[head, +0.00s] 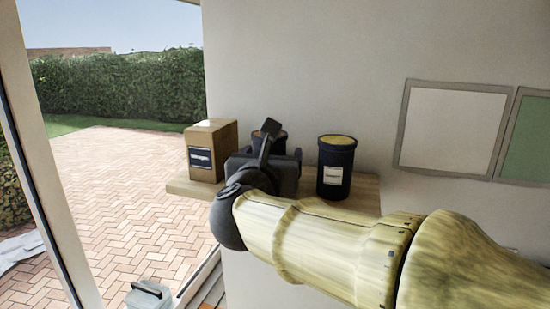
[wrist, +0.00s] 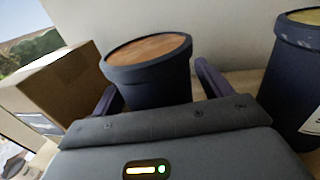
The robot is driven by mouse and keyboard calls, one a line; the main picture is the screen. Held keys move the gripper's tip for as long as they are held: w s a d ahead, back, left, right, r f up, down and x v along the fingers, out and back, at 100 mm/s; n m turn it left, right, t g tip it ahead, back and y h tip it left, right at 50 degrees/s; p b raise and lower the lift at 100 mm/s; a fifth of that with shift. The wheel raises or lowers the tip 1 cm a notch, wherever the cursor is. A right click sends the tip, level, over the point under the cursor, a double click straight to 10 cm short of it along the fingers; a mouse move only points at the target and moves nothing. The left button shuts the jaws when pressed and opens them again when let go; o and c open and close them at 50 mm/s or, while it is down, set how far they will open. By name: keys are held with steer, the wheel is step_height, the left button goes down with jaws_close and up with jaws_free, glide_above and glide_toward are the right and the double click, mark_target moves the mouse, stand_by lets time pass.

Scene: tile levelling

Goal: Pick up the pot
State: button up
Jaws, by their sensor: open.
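The pot is dark with a flat brown top and stands upright on a wooden shelf. In the wrist view the pot (wrist: 150,72) is straight ahead, between the two fingers of my gripper (wrist: 160,85). The fingers are apart, one on each side of it; I cannot tell whether either touches it. In the head view the pot (head: 282,139) is mostly hidden behind my gripper (head: 272,160). The pot's lower part is hidden in both views.
A dark canister (head: 337,166) with a yellow top and pale label stands close on the right; a cardboard box (head: 211,150) stands on the left. The wooden shelf (head: 368,193) runs along the wall, with framed panels (head: 452,128) to the right.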

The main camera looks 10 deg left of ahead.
steer(key=shift+c, duration=0.4)
steer(key=c, duration=1.1)
steer(key=shift+r, duration=0.1)
step_height(320, 180, up, 10)
steer(key=shift+f+b, duration=0.1)
steer(key=shift+b, duration=0.55)
